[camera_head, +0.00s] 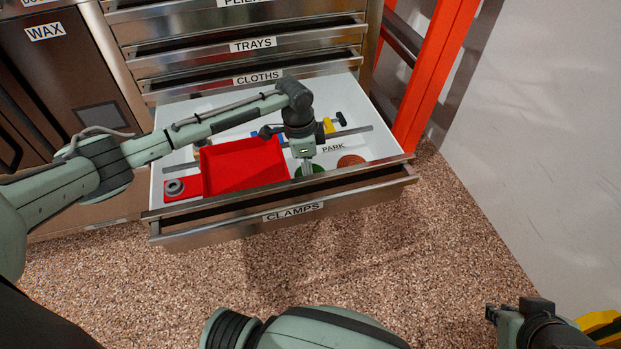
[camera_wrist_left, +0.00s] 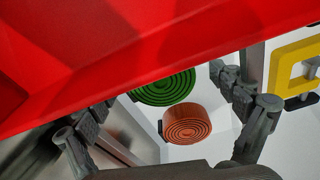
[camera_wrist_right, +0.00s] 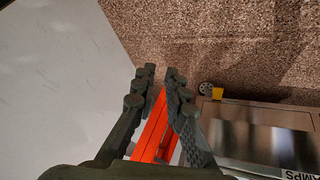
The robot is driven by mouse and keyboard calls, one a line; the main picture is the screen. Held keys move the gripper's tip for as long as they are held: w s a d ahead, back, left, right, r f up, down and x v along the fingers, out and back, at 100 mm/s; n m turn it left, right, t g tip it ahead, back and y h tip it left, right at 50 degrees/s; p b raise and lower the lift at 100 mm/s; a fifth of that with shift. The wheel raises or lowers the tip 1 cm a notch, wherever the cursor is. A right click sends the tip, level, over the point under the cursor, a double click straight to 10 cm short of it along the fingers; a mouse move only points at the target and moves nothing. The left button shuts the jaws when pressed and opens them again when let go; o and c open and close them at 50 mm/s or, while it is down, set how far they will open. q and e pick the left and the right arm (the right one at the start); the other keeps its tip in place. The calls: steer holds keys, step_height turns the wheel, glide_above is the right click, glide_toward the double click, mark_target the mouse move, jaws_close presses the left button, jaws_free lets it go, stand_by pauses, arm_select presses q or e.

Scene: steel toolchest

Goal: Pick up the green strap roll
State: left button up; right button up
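The green strap roll (camera_head: 316,169) lies flat in the open bottom drawer, partly covered by my left gripper (camera_head: 307,166). In the left wrist view the green roll (camera_wrist_left: 168,92) shows between and beyond the open fingers of the left gripper (camera_wrist_left: 163,92), its upper part hidden behind the red tray (camera_wrist_left: 150,55). Nothing is between these fingers. An orange-brown strap roll (camera_head: 351,161) lies to its right. My right gripper (camera_head: 505,314) is outside the drawer at lower right; its fingers (camera_wrist_right: 160,78) show a narrow empty gap.
The red tray (camera_head: 243,166) stands left of the green roll. Clamps, one with yellow parts (camera_head: 328,125), lie behind. The drawer front (camera_head: 345,193) and an orange upright (camera_head: 432,75) bound the space.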

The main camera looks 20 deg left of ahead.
arm_select(q)
steer(key=c, duration=1.2)
steer(key=shift+r, duration=0.15)
steer(key=shift+c, duration=0.2)
